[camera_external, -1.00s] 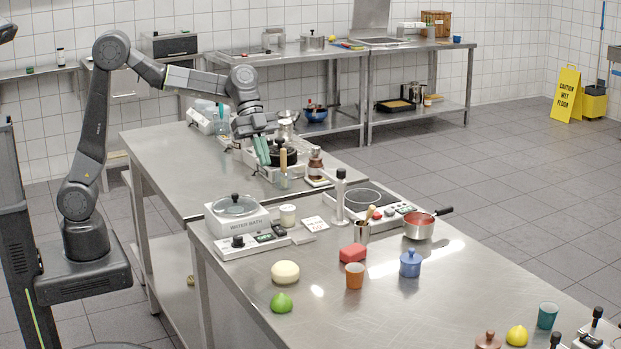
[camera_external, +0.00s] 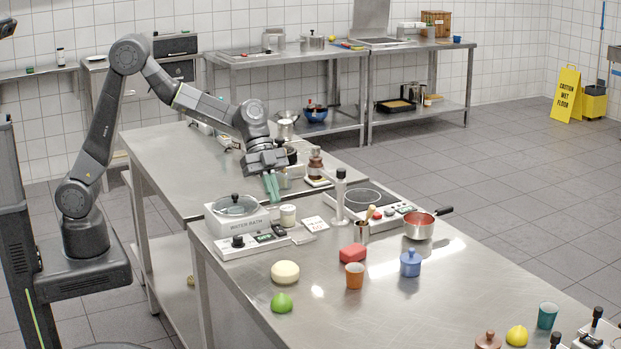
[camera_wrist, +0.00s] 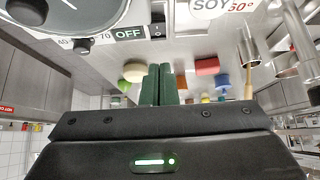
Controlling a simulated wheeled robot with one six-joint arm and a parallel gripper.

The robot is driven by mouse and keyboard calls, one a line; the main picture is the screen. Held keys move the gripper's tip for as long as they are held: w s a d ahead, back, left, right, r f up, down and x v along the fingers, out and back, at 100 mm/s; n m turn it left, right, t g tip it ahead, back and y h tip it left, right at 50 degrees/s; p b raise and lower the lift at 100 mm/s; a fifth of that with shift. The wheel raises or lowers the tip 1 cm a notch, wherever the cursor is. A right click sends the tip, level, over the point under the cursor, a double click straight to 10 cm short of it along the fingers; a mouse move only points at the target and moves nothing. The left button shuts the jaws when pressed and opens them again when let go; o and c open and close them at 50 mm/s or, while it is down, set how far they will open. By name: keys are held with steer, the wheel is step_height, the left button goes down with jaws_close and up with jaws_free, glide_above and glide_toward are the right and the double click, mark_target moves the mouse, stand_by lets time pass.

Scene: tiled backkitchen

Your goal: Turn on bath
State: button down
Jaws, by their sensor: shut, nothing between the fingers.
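The white water bath (camera_external: 216,222) stands on the near counter, with a round lid with a dark knob (camera_external: 235,200) on top. Its front panel (camera_external: 262,239) has a black dial (camera_external: 238,241) and a small dark display. In the wrist view, part of the bath fills the upper left, with a display reading OFF (camera_wrist: 128,33) and a small dark switch (camera_wrist: 157,30) beside it. My gripper (camera_external: 273,199) is shut and empty, pointing down just behind and right of the bath. Its green fingers (camera_wrist: 158,68) also show in the wrist view, apart from the panel.
A SOY card (camera_external: 314,224), a tall bottle (camera_external: 340,197) and a hot plate (camera_external: 368,197) are further right.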

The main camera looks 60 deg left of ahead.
mark_target(277, 224)
step_height(277, 224, down, 5)
steer(key=shift+d+f, duration=0.1)
steer(key=shift+d, duration=0.05)
stand_by(0.4)
steer(key=f+b, duration=0.1)
steer(key=b, duration=0.3)
steer(key=shift+h, duration=0.3)
steer(key=shift+r, duration=0.4)
steer(key=shift+r+p, duration=0.3)
steer(key=shift+r, duration=0.35)
